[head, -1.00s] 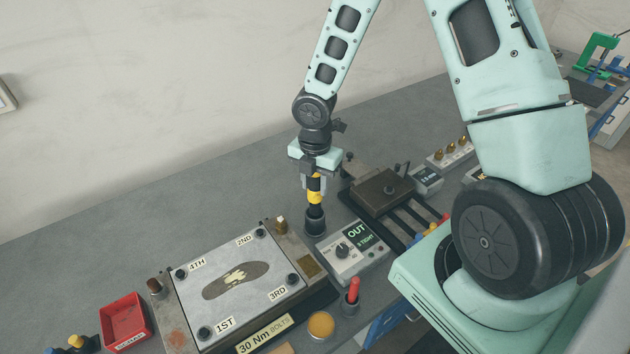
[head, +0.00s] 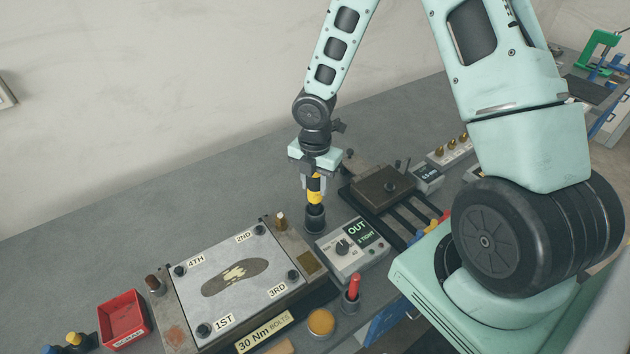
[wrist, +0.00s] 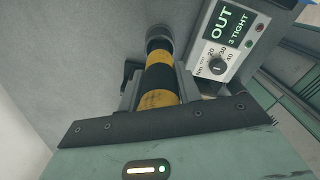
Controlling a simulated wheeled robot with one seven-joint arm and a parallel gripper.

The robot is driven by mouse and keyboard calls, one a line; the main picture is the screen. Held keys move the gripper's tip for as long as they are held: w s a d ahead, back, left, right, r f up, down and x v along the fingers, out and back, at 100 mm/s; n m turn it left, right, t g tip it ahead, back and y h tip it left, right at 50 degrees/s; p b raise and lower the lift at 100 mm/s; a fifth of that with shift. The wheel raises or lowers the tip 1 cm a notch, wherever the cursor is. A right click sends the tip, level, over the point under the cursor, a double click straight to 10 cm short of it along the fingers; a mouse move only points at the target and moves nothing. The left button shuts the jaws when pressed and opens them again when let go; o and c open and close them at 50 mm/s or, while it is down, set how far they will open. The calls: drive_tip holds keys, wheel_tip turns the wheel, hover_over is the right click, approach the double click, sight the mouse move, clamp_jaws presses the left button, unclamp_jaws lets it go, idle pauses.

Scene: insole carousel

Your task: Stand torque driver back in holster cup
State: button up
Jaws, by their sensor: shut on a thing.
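The torque driver (head: 315,190), with a yellow and black banded body, stands about upright in the head view. My gripper (head: 313,182) is shut on its upper body, and the jaws flank it in the wrist view, where the driver (wrist: 159,85) points away from the camera. Its lower end is at the dark holster cup (head: 314,220), which stands on the bench beside the control box. In the wrist view the cup (wrist: 158,35) shows as a dark ring at the driver's far end. The driver's tip is hidden, and how deep it sits cannot be told.
The control box (head: 352,248) reading OUT is close to the cup's right. The plate with an insole (head: 235,278) and numbered bolts lies at lower left. A brown block on rails (head: 383,190) stands behind right. A red tray (head: 124,319) is far left. Bench behind the cup is clear.

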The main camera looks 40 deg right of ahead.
sight(315, 197)
drive_tip(key=shift+f+b, duration=1.9)
drive_tip(key=shift+f, duration=0.8)
drive_tip(key=o, duration=1.1)
drive_tip(key=shift+o, duration=0.2)
drive_tip(key=shift+r, duration=0.1)
wheel_tip(315, 197, up, 17)
drive_tip(key=shift+r+p, duration=0.1)
drive_tip(key=shift+p, duration=0.8)
